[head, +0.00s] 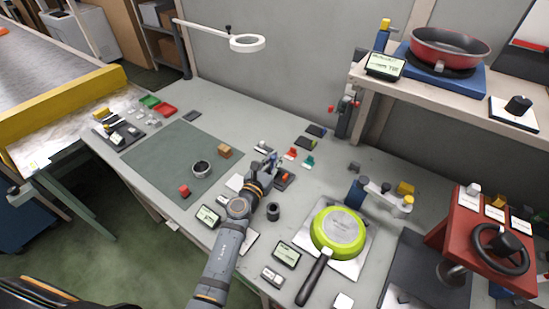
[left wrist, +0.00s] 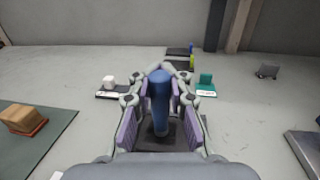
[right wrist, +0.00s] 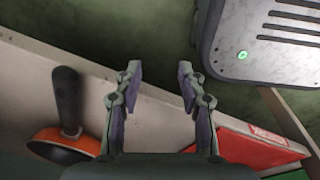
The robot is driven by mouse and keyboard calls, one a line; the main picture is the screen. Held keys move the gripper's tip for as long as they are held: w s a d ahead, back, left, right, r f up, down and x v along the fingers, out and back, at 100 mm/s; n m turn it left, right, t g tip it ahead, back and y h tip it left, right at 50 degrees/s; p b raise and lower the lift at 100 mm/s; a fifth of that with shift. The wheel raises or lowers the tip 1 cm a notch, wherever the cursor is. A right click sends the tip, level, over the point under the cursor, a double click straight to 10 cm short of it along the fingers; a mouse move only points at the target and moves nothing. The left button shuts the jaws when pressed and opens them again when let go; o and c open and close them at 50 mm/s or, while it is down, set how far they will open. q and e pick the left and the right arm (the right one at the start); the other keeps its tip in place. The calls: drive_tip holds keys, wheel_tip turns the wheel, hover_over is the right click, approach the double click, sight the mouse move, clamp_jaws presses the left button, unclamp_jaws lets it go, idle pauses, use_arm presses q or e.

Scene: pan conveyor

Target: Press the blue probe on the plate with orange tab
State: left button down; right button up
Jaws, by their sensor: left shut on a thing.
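My left gripper (head: 264,170) is over the middle of the bench and shut on the blue probe. In the left wrist view the blue probe (left wrist: 160,95) stands upright between the fingers. Its lower end is over a dark plate (left wrist: 158,138); I cannot tell whether they touch. In the head view a dark plate with an orange tab (head: 284,178) lies just right of this gripper, partly hidden. A red tab (head: 292,152) and a teal tab (head: 308,162) lie farther back. My right gripper (right wrist: 160,75) is open and empty, outside the head view.
A plate with a white tab (left wrist: 112,90) and a teal-tabbed plate (left wrist: 206,88) flank the probe. A wooden block (head: 224,151) lies on the green mat (head: 150,160). A green pan (head: 338,230) stands to the right. A black cylinder (head: 273,211) stands near my left arm.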

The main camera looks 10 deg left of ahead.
use_arm(q)
drive_tip(key=shift+f+b, duration=0.35)
idle(0.7)
wheel_tip(320, 180, up, 7)
drive_tip(key=p, duration=0.7)
drive_tip(key=shift+r, duration=0.1)
drive_tip(key=shift+s, duration=0.1)
